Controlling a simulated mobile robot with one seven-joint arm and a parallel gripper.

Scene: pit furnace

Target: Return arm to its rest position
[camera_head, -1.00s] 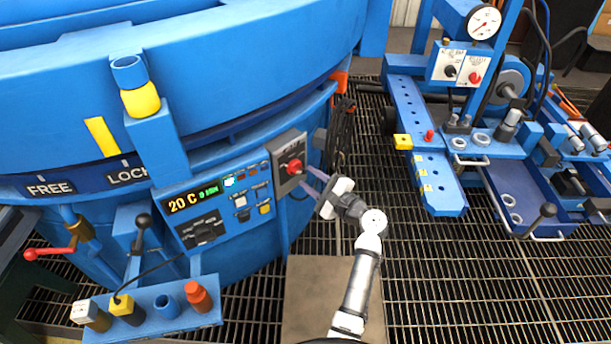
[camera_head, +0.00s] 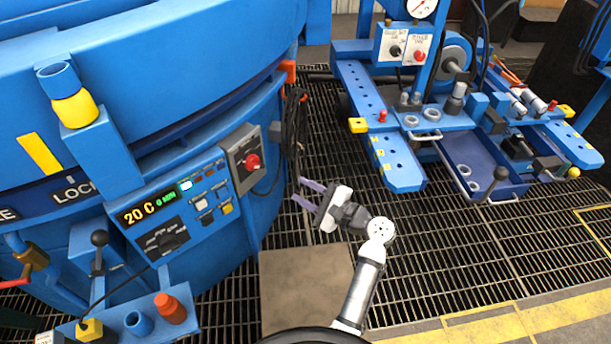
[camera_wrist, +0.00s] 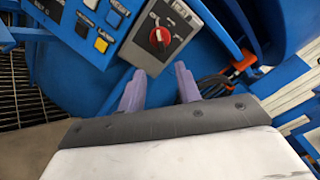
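My gripper (camera_head: 307,193) is in front of the blue furnace, to the right of its control panel, above the floor grating. Its two purple fingers are apart, with nothing between them, and point toward the furnace. In the wrist view the fingers (camera_wrist: 160,88) also stand apart and empty. The red rotary switch (camera_head: 252,162) on its grey box is left of the fingertips and clear of them; in the wrist view it shows just beyond them (camera_wrist: 160,37). My arm reaches up from the bottom of the head view, bent at the elbow.
The control panel (camera_head: 176,217) reads "20 C". A black cable coil (camera_head: 296,125) hangs on the furnace side behind my gripper. A blue hydraulic bench (camera_head: 400,178) with a gauge stands at the right. Open grating (camera_head: 450,255) lies between, with a flat plate (camera_head: 300,285) below.

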